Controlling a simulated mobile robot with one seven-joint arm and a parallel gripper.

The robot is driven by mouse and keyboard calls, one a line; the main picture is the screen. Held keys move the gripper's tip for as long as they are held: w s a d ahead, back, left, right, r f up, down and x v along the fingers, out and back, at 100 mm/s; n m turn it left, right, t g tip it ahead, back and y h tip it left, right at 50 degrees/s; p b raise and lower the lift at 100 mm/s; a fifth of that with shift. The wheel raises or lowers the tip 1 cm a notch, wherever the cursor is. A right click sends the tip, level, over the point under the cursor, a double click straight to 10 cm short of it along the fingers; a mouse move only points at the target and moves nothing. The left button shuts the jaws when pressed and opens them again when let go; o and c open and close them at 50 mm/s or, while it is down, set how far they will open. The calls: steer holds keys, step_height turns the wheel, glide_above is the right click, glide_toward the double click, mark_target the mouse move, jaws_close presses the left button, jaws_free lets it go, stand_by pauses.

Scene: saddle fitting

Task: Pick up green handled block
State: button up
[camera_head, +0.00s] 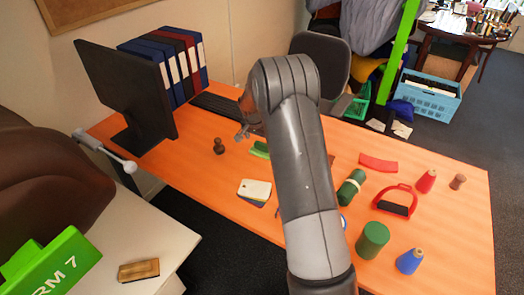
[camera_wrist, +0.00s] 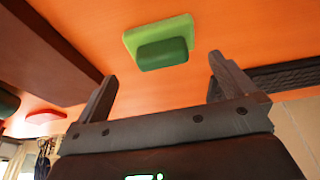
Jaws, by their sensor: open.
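The green handled block (camera_wrist: 131,40) lies on the orange desk in the wrist view, a light green base with a darker green grip on it. In the head view the block (camera_head: 259,150) shows only in part, beside my arm, which hides the rest. My gripper (camera_wrist: 162,68) is open and empty. Its two fingers stand apart, and the block is just beyond the fingertips, roughly in line with the gap and not between them. In the head view my gripper (camera_head: 243,133) is small and partly hidden by my arm, near the block.
A brown knob (camera_head: 219,147) and a stack of cards (camera_head: 255,188) are near the block. A keyboard (camera_head: 217,106) and a monitor (camera_head: 125,95) are behind. A green roll (camera_head: 350,190), a red stirrup (camera_head: 397,208), a green cylinder (camera_head: 372,241) and cones stand right of my arm.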

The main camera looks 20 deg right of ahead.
mark_target(262, 143)
steer(key=x, duration=0.6)
steer(key=shift+w+f, duration=0.2)
steer(key=shift+w, duration=0.15)
steer(key=shift+c, duration=0.2)
steer(key=c, duration=0.7)
steer(key=shift+r, duration=0.15)
